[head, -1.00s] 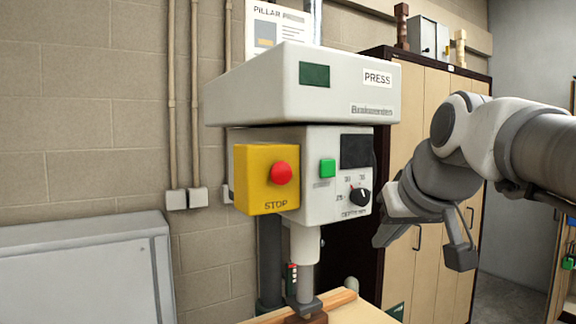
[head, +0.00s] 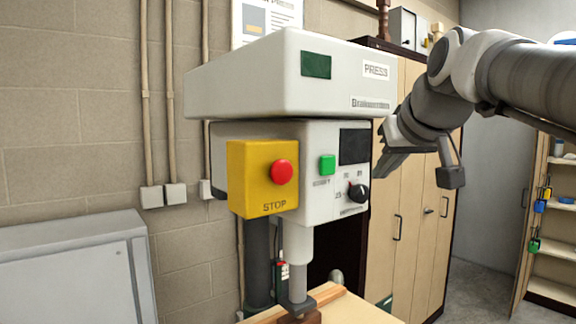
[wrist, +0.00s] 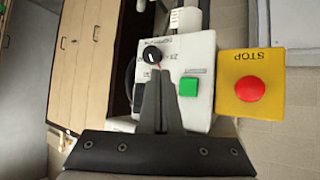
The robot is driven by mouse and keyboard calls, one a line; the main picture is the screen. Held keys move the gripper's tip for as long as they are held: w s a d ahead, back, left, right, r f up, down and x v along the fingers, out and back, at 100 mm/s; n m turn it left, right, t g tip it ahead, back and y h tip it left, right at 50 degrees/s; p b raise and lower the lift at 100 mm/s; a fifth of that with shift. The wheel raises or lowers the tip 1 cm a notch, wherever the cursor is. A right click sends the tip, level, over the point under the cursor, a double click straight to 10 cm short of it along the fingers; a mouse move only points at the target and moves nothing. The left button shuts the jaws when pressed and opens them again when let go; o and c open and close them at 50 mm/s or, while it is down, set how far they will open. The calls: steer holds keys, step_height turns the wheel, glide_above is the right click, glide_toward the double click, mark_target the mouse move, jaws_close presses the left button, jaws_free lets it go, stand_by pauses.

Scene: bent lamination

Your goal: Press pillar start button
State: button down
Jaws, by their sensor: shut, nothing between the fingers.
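The pillar press (head: 290,85) stands ahead with a white head and control panel. Its square green start button (head: 327,165) is in the middle of the panel, left of the black depth knob (head: 358,192) and right of the yellow box with the red STOP button (head: 282,172). My gripper (head: 378,172) is just right of the panel, its fingers shut and empty. In the wrist view the closed fingertips (wrist: 158,76) point toward the panel, just below the knob, with the green button (wrist: 188,87) to their right. I see no contact with the button.
The STOP box (wrist: 276,72) sticks out beside the panel. The press's upper housing (head: 376,102) overhangs the panel. A wooden cabinet (head: 410,180) stands behind to the right, and a grey metal box (head: 65,270) is at lower left.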

steer(key=p, duration=0.3)
glide_toward(333, 170)
steer(key=shift+d+f+x, duration=0.15)
steer(key=shift+d+x, duration=0.1)
steer(key=shift+x, duration=1.05)
steer(key=shift+d+f+x, duration=0.15)
steer(key=shift+d+x, duration=0.05)
steer(key=shift+x, duration=1.05)
steer(key=shift+a, duration=0.1)
steer(key=shift+w+a+f, duration=0.1)
steer(key=shift+w+a, duration=0.05)
steer(key=shift+w, duration=0.05)
steer(key=shift+w+a+p, duration=0.3)
steer(key=shift+w+p, duration=0.05)
steer(key=shift+w, duration=0.05)
stand_by(0.7)
steer(key=shift+s, duration=0.1)
steer(key=shift+s+d+b, duration=0.4)
steer(key=shift+s+d, duration=0.15)
steer(key=shift+s, duration=0.1)
